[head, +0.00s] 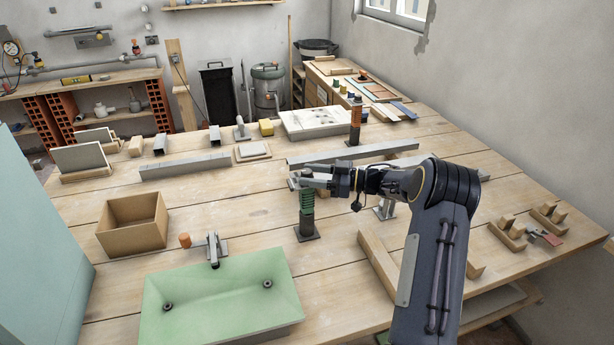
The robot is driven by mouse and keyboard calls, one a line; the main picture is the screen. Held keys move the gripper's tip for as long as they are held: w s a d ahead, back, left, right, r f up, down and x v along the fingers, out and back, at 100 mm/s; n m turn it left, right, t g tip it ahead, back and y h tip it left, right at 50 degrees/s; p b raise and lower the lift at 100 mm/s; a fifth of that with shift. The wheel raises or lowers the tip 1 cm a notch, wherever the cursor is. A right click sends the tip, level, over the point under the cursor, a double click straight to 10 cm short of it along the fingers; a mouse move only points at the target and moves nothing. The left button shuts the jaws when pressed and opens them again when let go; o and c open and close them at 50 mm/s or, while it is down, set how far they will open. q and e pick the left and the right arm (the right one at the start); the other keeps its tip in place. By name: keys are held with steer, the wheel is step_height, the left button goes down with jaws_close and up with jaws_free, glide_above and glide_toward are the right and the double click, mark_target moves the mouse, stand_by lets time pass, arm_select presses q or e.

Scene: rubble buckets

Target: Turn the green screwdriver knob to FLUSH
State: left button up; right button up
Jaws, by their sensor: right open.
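The green ribbed screwdriver knob (307,201) stands upright on a dark square-footed post (307,230) near the middle of the workbench, behind the green sink. My right gripper (308,177) reaches in from the right, with its open fingers at the top of the green knob. The fingers hide the knob's upper end, and I cannot tell whether they touch it. No FLUSH marking can be read at this size. My left gripper is not in view.
The green sink (218,300) with its tap (213,249) lies in front. A cardboard box (133,225) stands at left, and an orange-handled post (355,121) stands farther back. Long grey bars (352,154) lie behind my gripper.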

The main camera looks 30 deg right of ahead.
steer(key=b+v, duration=0.1)
steer(key=v, duration=0.5)
steer(key=shift+s+d, duration=0.1)
steer(key=shift+s, duration=0.05)
stand_by(0.4)
step_height(320, 180, up, 17)
steer(key=m+t+h, duration=0.7)
steer(key=m+h, duration=0.2)
steer(key=h, duration=0.4)
steer(key=s+a+f+g+y, duration=0.1)
steer(key=s+a+f+g, duration=0.3)
steer(key=s, duration=0.7)
steer(key=s+a+f+m+g+y, duration=0.1)
steer(key=s+a+f+g, duration=0.3)
steer(key=s+a+f, duration=0.4)
steer(key=s+a+f+m+g+y, duration=0.1)
steer(key=s+a+f+g, duration=0.4)
steer(key=s+a, duration=0.6)
steer(key=s, duration=0.2)
steer(key=shift+s+f, duration=0.4)
